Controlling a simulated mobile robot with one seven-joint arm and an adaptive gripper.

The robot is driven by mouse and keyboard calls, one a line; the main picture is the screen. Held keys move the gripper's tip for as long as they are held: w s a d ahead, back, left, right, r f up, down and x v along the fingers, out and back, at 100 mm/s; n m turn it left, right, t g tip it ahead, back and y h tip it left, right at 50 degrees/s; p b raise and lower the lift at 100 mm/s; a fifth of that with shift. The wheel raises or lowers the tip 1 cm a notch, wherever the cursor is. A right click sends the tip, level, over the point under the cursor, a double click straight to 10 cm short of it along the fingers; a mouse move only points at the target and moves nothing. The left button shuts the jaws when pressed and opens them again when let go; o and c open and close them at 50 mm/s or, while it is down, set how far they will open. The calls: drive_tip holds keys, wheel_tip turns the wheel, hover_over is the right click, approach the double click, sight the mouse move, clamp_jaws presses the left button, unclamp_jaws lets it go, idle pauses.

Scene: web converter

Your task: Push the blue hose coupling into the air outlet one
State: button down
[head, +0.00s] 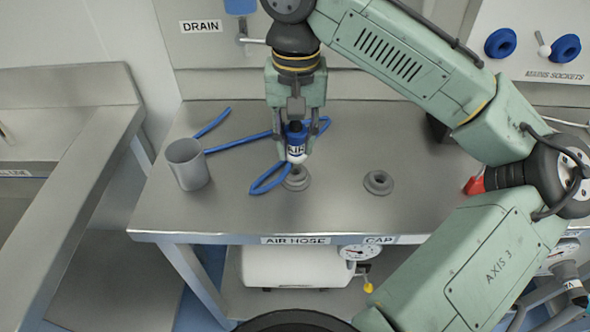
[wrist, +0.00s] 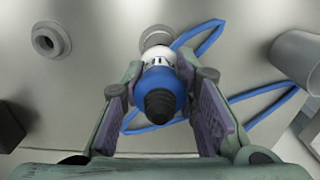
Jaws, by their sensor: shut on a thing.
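The blue hose coupling (head: 296,139), with a white label band marked "AIR", is upright between the fingers of my gripper (head: 297,140). My gripper (wrist: 165,105) is shut on it, and the wrist view shows the coupling (wrist: 162,88) with a dark tip towards me. A grey round outlet (head: 295,180) lies just below the coupling, above the "AIR HOSE" label (head: 295,240). In the wrist view this outlet (wrist: 156,36) is partly hidden behind the coupling. I cannot tell whether the coupling touches it. The blue hose (head: 268,183) loops beside the outlet.
A second round outlet (head: 378,182) sits to the right, above the "CAP" label (head: 380,240). A grey cup (head: 187,165) stands at the left of the steel table (head: 330,215). A red item (head: 474,186) lies at the right, near my arm. The front middle of the table is clear.

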sight(295, 128)
drive_tip(key=shift+r+p, duration=0.65)
drive_tip(key=shift+r, duration=1.3)
